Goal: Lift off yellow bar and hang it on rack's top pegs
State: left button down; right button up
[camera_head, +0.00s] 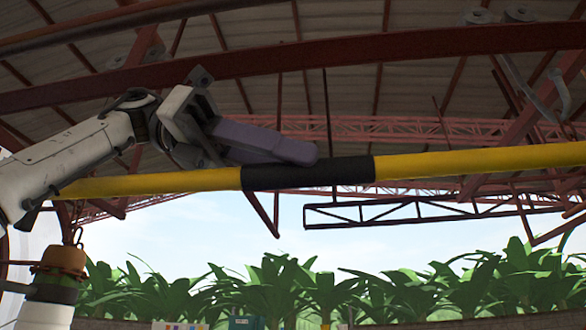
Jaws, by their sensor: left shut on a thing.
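The yellow bar (480,161) runs across the whole view, nearly level and a little higher at the right. It has a black sleeve (308,173) near its middle. My left gripper (300,154), with purple fingers, comes in from the left above the bar and is shut on it at the black sleeve. The fingers hide part of the sleeve's upper left edge, and the far finger is hard to make out. Grey bent metal pieces (545,95) show at the upper right; I cannot tell whether they are the rack's pegs. My right gripper is not in view.
A dark red beam (400,47) crosses above the bar under the roof. A dark truss (400,210) hangs behind and below it. Green leafy plants (285,285) line the bottom. An orange-brown and white fixture (60,265) stands at the lower left.

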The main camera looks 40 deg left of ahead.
pick_arm(q)
jog(key=s+d, duration=0.3)
jog(key=s, duration=0.3)
jog(key=shift+d+b, duration=0.3)
jog(key=shift+d, duration=0.1)
dwell(0.4)
